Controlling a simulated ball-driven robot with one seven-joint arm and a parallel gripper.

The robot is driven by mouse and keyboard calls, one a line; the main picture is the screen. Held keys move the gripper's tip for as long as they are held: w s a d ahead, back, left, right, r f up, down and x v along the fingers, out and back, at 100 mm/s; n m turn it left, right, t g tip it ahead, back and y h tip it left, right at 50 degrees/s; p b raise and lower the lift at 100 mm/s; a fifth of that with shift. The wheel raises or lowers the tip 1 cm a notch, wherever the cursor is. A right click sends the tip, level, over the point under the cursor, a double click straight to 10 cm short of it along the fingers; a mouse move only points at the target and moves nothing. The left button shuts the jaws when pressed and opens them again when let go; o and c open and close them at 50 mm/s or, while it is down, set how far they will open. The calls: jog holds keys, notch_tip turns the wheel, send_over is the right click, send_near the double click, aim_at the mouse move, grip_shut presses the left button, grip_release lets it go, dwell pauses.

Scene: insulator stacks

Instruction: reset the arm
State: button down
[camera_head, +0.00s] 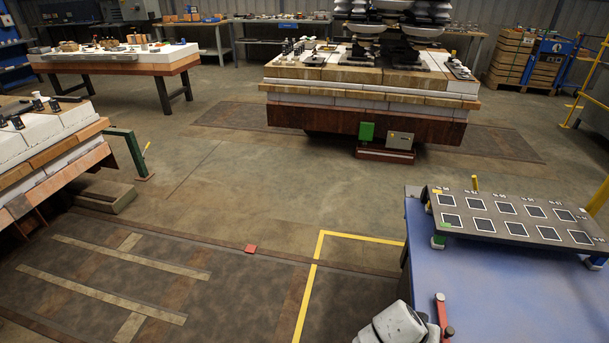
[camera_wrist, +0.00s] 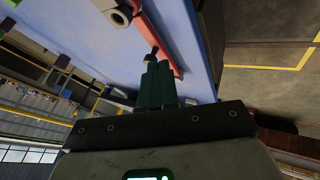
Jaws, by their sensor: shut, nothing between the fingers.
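My gripper (camera_wrist: 153,66) shows in the wrist view, its dark green fingers together with nothing between them. The fingertips point towards a red bar with a dark knob (camera_wrist: 163,42) at the edge of a blue surface (camera_wrist: 197,45). I cannot tell whether they touch the bar. A pale grey rounded part lies just beyond, cut off by the frame. In the head view a pale grey jointed part (camera_head: 392,326), probably of my arm, shows at the bottom edge. My fingers are not visible there.
A blue table (camera_head: 450,285) at right carries a dark plate with square markers (camera_head: 510,215). A large layered bench (camera_head: 370,95) with insulator stacks stands at the back. Another bench (camera_head: 45,145) is at left. The middle floor (camera_head: 260,190) is clear.

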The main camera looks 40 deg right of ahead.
jog(key=s+a+r+n+t+y+p, duration=0.1)
jog(key=s+a+r+n+y+p, duration=0.1)
jog(key=a+r+n, duration=0.4)
jog(key=s+a+r+n+t+y+p, duration=0.2)
jog(key=a+r+n+y, duration=0.3)
jog(key=a, duration=0.8)
jog(key=shift+s+a+r+n, duration=0.25)
jog(key=shift+s+r+n, duration=0.15)
jog(key=shift+s, duration=0.3)
